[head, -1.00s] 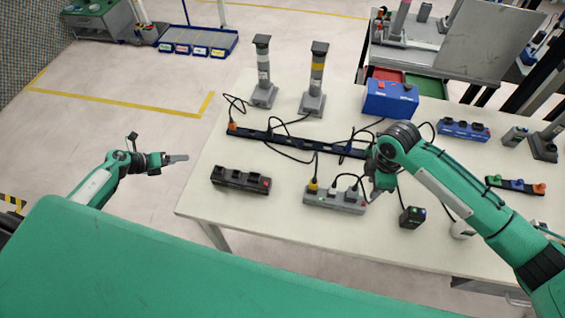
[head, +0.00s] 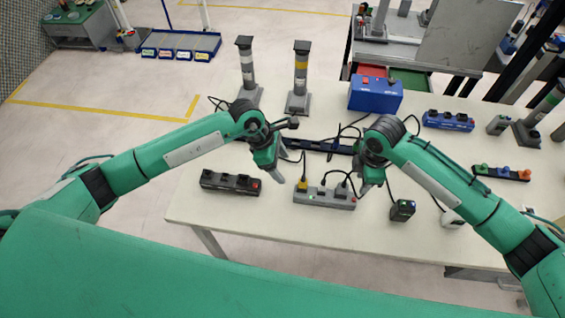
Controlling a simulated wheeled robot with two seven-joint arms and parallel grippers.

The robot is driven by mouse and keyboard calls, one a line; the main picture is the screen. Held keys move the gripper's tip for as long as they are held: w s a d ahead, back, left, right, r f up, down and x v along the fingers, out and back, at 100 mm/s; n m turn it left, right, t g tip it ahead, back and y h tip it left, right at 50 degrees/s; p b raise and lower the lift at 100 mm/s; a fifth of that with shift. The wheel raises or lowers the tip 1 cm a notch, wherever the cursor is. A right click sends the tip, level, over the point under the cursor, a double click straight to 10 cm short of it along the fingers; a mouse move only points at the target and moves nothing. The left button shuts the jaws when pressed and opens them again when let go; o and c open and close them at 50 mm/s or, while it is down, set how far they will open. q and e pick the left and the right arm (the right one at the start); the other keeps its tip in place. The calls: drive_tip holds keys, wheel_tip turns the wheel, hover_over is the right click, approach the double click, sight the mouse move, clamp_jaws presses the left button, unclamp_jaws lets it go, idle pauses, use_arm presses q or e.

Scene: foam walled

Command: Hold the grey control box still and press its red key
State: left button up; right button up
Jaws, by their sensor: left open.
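The grey control box (head: 318,198) lies on the table near its front edge, with dark plugs and a yellow plug in its top. A small red key (head: 353,199) shows at its right end. My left gripper (head: 279,176) is open and empty, pointing down above the table, left of the grey box and apart from it. My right gripper (head: 364,187) points down close to the right end of the grey box. Whether it touches the box, and how its fingers stand, I cannot tell.
A black box (head: 228,182) with a red key lies left of the grey box. A dark cable rail (head: 320,145) with loose cables runs behind. A small dark box (head: 402,209) stands to the right, a blue box (head: 375,94) at the back. Two lamp posts (head: 300,78) (head: 246,70) stand behind.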

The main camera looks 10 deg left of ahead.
sight(299, 189)
use_arm(q)
drive_tip(key=x, duration=1.3)
drive_tip(key=shift+s+d+f, duration=0.15)
drive_tip(key=shift+d+f, duration=0.05)
drive_tip(key=shift+d, duration=0.1)
drive_tip(key=c, duration=1.2)
use_arm(e)
clamp_jaws()
idle(0.4)
